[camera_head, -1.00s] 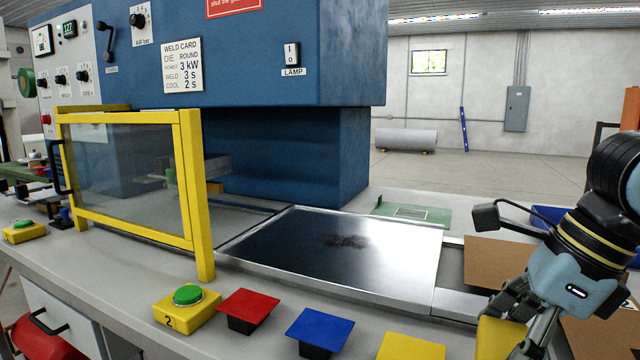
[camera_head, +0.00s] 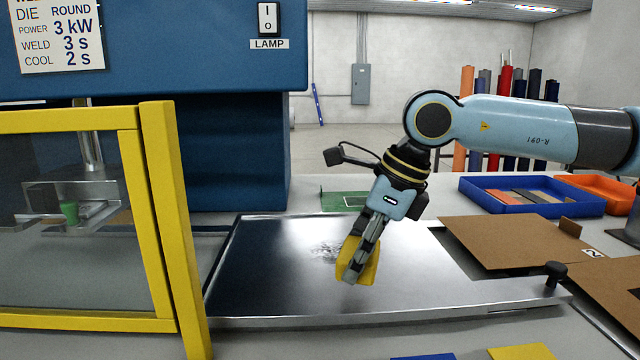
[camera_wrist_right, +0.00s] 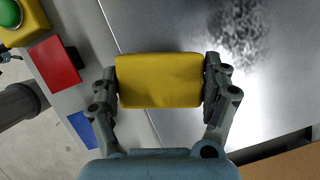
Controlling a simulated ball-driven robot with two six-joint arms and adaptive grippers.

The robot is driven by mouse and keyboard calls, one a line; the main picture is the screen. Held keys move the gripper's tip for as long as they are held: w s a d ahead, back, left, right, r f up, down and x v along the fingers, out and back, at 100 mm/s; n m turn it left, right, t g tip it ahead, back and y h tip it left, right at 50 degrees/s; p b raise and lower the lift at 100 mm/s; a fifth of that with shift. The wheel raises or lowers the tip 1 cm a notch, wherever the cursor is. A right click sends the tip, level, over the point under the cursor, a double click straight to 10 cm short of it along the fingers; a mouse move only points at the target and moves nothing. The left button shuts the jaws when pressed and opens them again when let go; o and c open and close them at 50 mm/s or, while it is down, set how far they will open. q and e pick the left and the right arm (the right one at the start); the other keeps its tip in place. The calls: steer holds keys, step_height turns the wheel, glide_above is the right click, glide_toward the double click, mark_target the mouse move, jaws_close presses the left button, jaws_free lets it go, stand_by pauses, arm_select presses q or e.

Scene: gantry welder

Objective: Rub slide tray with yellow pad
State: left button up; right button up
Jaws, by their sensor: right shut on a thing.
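The slide tray (camera_head: 270,285) is a flat, shiny metal plate in the middle of the head view. A grey, speckled smudge (camera_head: 326,250) marks its surface, and it also shows in the right wrist view (camera_wrist_right: 245,35). My right gripper (camera_head: 356,268) is shut on the yellow pad (camera_head: 368,262), with one finger on each side of it in the wrist view (camera_wrist_right: 160,80). The pad is over the tray, just right of the smudge in the head view. I cannot tell whether it touches the tray. My left gripper is not in view.
A yellow-framed clear gate (camera_head: 155,200) stands at the left, beneath the blue welder (camera_head: 215,140). Brown boards (camera_head: 515,240) and a blue bin (camera_head: 530,203) lie to the right. A black knob (camera_head: 556,272) stands at the tray's right end. Red (camera_wrist_right: 57,62) and blue pads lie in front.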

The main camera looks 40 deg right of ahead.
steer(key=w+d+r+m+h+p, duration=0.1)
steer(key=w+d+r+m+p, duration=0.3)
steer(key=w+d, duration=0.55)
steer(key=m+h+p, duration=0.1)
steer(key=p, duration=0.2)
glide_above(320, 240)
steer(key=s, duration=0.1)
steer(key=shift+t, duration=0.4)
steer(key=shift+d+f+b, duration=0.2)
steer(key=shift+f+b, duration=1.5)
steer(key=shift+f, duration=1.5)
steer(key=shift+f+b, duration=0.8)
steer(key=shift+f, duration=0.2)
steer(key=shift+s, duration=0.1)
